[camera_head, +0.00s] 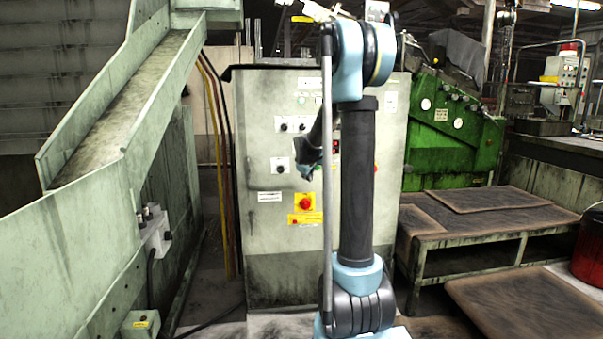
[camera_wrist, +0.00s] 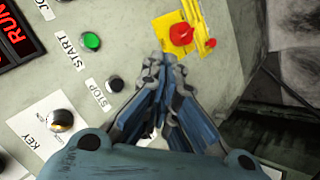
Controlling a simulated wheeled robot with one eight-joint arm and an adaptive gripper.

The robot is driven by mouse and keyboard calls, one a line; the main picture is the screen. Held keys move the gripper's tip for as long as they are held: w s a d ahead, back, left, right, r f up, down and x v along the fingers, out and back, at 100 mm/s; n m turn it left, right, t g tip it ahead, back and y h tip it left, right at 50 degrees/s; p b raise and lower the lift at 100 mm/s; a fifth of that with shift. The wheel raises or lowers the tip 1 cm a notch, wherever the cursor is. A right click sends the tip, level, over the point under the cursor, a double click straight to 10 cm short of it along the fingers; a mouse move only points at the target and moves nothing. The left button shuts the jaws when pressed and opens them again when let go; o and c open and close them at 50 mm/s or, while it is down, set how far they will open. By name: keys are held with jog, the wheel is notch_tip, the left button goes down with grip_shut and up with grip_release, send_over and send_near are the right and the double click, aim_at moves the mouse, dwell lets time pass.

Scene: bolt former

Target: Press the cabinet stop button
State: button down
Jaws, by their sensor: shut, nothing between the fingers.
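The black stop button (camera_wrist: 115,85), labelled STOP, is on the cabinet panel in the wrist view, just left of my gripper (camera_wrist: 161,62). My gripper's fingers are together and empty, and their tips lie to the right of the button, in front of the panel. I cannot tell whether the tips touch the panel. In the head view my gripper (camera_head: 307,170) is in front of the grey cabinet (camera_head: 268,225), partly behind my arm. I cannot make out the stop button in that view.
A green START button (camera_wrist: 91,41) and a key switch (camera_wrist: 60,120) are near STOP. A green chute (camera_head: 110,120) stands left, a low bench (camera_head: 480,225) right.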

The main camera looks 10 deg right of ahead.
jog(key=w, duration=0.8)
jog(key=shift+w, duration=0.2)
dwell(1.4)
jog(key=shift+w+r, duration=0.1)
jog(key=shift+w, duration=0.55)
dwell(0.9)
jog(key=shift+s, duration=0.85)
jog(key=shift+s, duration=0.1)
jog(key=shift+s, duration=2.4)
